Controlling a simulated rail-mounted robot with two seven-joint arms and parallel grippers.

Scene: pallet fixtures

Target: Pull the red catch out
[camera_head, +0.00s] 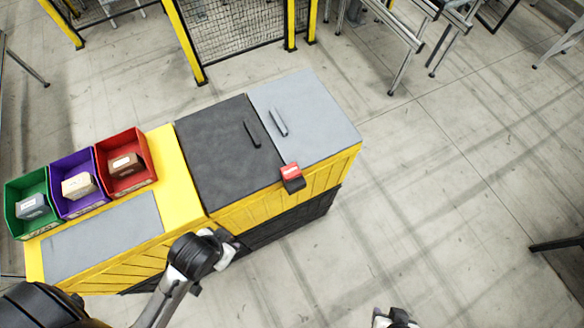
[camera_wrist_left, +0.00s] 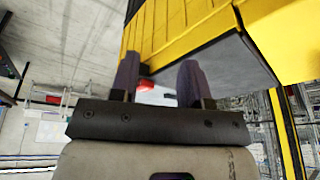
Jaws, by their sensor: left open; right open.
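The red catch (camera_head: 291,171) is a small red block with white lettering. It sits on a black holder (camera_head: 294,185) at the front edge of the bench, by the seam between the dark and light grey panels. My left gripper (camera_wrist_left: 157,82) is open and empty in the left wrist view; a small red patch shows beyond its fingers, and I cannot tell if it is the catch. In the head view my left wrist hides most of that gripper, left of and below the catch, apart from it. My right gripper (camera_head: 396,318) is at the bottom edge, partly cut off, away from the bench.
Green, purple and red bins (camera_head: 148,160) with boxes stand at left. A mesh fence (camera_head: 235,25) is behind.

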